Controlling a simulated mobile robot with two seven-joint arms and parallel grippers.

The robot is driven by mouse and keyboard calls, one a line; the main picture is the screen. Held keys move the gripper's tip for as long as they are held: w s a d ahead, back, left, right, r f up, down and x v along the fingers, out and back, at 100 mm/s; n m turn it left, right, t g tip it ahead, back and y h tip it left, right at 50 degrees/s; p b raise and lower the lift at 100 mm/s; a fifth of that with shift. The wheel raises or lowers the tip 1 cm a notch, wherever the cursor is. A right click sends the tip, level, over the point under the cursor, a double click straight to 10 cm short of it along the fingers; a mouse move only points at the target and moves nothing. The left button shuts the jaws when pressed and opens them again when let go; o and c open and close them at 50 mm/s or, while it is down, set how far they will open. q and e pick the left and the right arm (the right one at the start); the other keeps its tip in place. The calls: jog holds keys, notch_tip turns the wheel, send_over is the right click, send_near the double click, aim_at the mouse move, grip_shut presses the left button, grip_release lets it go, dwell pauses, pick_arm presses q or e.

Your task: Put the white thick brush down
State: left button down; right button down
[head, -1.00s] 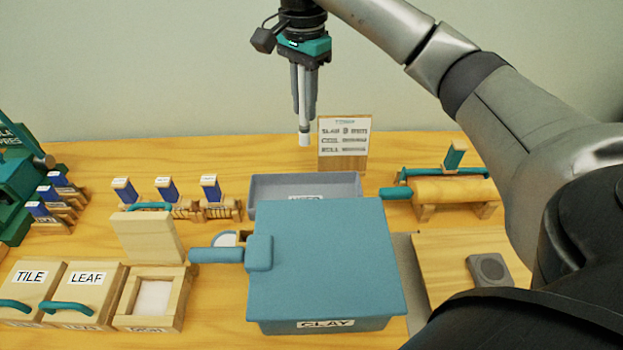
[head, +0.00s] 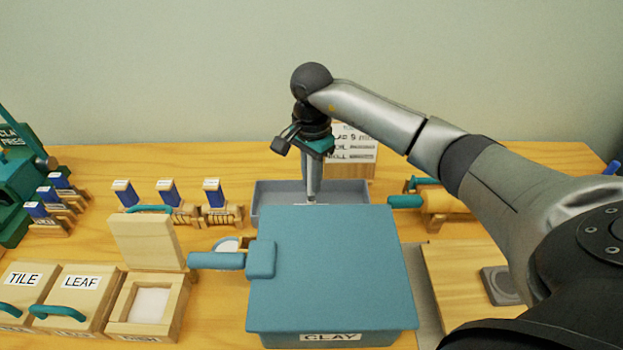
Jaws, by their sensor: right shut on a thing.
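My right gripper (head: 313,186) points down over the grey tray (head: 350,189) behind the blue clay box. It is shut on a thin pale upright thing, which I take to be the white thick brush (head: 311,201). Only a small white end of the brush shows below the fingers. Whether that end touches the tray floor cannot be told, since the clay box hides the tray's front. My left gripper is not in view.
The blue box labelled CLAY (head: 330,265) stands in front of the tray. A sign (head: 352,152) stands behind it. A wooden roller (head: 445,203) lies to the right. Several blue-and-white blocks (head: 168,192) stand left. TILE and LEAF boxes (head: 78,290) are at front left.

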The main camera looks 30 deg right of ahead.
jog(key=shift+f, duration=0.15)
jog(key=c, duration=0.8)
grip_release()
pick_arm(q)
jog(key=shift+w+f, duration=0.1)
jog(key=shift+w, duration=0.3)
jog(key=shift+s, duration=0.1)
pick_arm(e)
jog(key=shift+r, duration=0.3)
notch_tip(320, 180, up, 11)
jog(key=shift+r+p, duration=0.2)
jog(key=shift+p, duration=0.85)
jog(key=shift+r, duration=0.2)
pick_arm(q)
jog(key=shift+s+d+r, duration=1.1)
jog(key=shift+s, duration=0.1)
